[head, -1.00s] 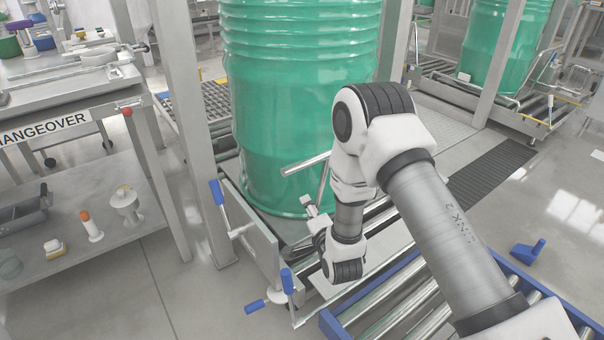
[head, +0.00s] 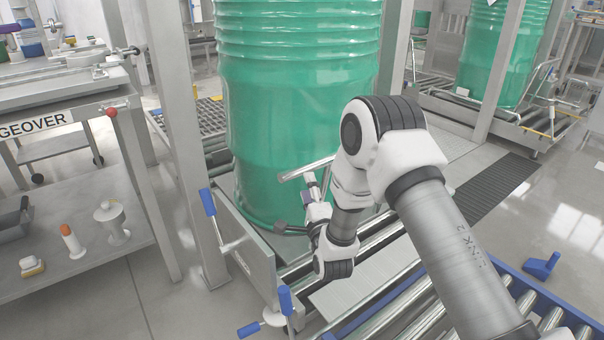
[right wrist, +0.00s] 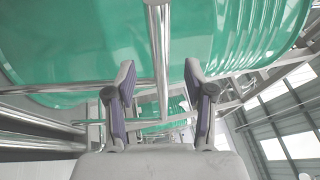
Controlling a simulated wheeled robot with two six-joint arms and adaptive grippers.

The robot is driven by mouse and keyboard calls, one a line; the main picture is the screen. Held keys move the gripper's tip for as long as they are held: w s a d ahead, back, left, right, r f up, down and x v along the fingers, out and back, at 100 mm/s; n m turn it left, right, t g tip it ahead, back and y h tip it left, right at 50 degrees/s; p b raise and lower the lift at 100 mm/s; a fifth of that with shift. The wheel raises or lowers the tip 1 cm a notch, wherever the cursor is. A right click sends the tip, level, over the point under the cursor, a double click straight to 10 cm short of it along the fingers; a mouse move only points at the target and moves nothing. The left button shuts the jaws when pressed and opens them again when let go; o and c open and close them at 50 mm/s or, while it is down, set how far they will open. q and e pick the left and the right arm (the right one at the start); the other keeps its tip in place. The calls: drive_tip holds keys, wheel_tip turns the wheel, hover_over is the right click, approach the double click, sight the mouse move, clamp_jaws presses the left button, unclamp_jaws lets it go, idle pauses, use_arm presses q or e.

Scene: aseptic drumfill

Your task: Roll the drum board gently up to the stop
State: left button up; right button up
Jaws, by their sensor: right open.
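The large green drum (head: 295,130) stands upright over the rollers and fills the middle of the head view. The board under it is mostly hidden; I cannot make out its edges. A metal bar (head: 300,171) runs in front of the drum's lower side. An upright grey plate (head: 248,262) with blue handles, perhaps the stop, stands at the drum's near left foot. My right gripper (head: 312,190) is just below the bar, close to the drum. In the right wrist view its fingers (right wrist: 160,80) are open, with the bar (right wrist: 159,50) between them in the picture; contact cannot be told. My left gripper is not in view.
A blue-railed roller conveyor (head: 520,285) lies at lower right. A steel post (head: 175,120) stands left of the drum. The changeover bench (head: 65,105), with small parts on its lower shelf, is at left. A second green drum (head: 500,55) stands at back right.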

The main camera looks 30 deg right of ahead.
sight(302, 170)
drive_tip(key=shift+b+x, duration=1)
drive_tip(key=shift+x, duration=2.55)
drive_tip(key=shift+f, duration=0.1)
clamp_jaws()
